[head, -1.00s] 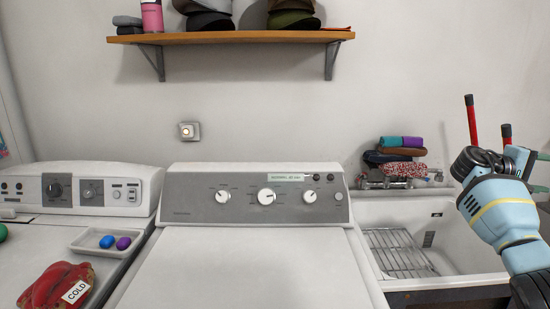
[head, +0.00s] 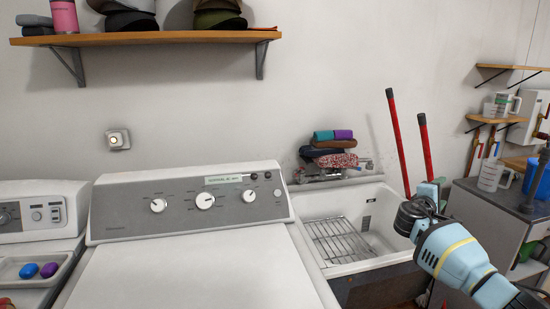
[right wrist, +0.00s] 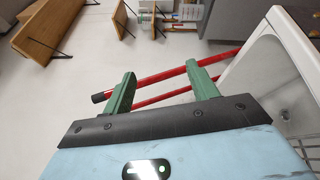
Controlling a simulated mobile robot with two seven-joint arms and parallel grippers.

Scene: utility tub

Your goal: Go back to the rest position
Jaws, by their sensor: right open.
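My right gripper (head: 432,190) is at the right of the head view, in front of the wall and beside the utility tub (head: 378,262). The right wrist view shows its two green fingers (right wrist: 164,92) spread apart with nothing held between them. Two red handles with black tips (head: 398,140) rise behind the gripper. They also pass beyond the fingertips in the right wrist view (right wrist: 160,78); I cannot tell whether they touch. My left gripper is not in view.
A washer (head: 190,272) with a knob panel fills the middle. A tray (head: 22,278) with blue and purple items is at left. Folded cloths (head: 333,148) lie behind the tub, which holds a wire rack (head: 340,242). A grey cabinet (head: 488,215) and shelves (head: 500,118) stand at right.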

